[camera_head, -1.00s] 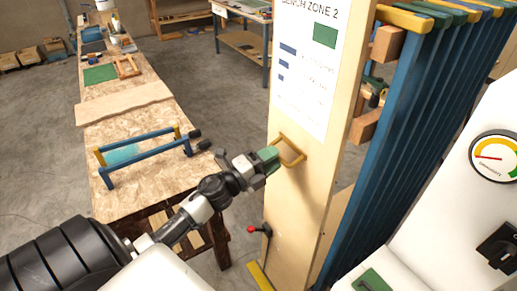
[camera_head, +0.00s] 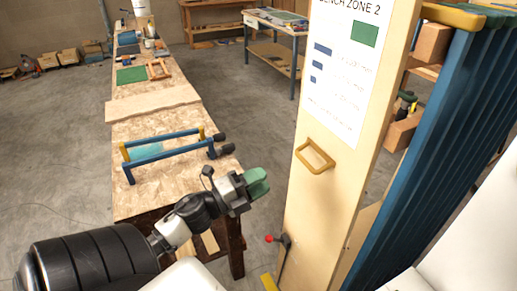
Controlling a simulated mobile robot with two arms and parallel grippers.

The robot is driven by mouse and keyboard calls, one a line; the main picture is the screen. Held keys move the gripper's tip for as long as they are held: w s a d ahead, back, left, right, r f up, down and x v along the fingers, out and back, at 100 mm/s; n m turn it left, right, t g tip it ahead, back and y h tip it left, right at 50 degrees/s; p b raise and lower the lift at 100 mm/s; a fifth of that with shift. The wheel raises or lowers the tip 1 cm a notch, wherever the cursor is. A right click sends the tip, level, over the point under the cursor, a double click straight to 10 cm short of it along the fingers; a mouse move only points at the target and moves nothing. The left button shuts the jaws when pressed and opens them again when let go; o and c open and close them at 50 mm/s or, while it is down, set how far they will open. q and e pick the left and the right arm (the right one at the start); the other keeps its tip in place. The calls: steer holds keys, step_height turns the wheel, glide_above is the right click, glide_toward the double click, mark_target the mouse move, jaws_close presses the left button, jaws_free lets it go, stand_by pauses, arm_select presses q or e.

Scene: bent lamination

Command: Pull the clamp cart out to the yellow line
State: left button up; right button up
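The clamp cart has a tall pale wooden end panel (camera_head: 335,130) with a yellow loop handle (camera_head: 315,158). Blue bar clamps (camera_head: 445,140) hang in a row behind it at the right. My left gripper (camera_head: 258,182), with green fingertips, is in the air left of the handle, apart from it. Nothing shows between its fingertips, but their gap cannot be made out. A short piece of yellow (camera_head: 268,283) shows on the floor by the panel's foot; it may be the yellow line. My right gripper is out of view.
A long workbench (camera_head: 150,195) runs away at the left, with a blue clamp frame (camera_head: 165,157) and a board (camera_head: 152,102) on it. A red-knobbed lever (camera_head: 270,239) sits low on the panel. Another table (camera_head: 290,30) stands behind. Grey floor is clear between.

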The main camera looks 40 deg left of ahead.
mark_target(306, 161)
arm_select(q)
steer(key=w+a+f+m+g+h+b, duration=0.2)
steer(key=w+f+m+h+b, duration=0.25)
steer(key=m+h+b, duration=0.45)
steer(key=shift+n+h, duration=0.5)
steer(key=shift+h, duration=0.1)
steer(key=p+x, duration=0.2)
steer(key=x, duration=0.9)
steer(key=shift+w+d+r+p, duration=0.1)
steer(key=shift+w+r+p, duration=0.2)
steer(key=shift+p, duration=0.1)
steer(key=shift+c, duration=0.5)
steer(key=shift+f, duration=0.1)
jaws_close()
steer(key=shift+s, duration=0.1)
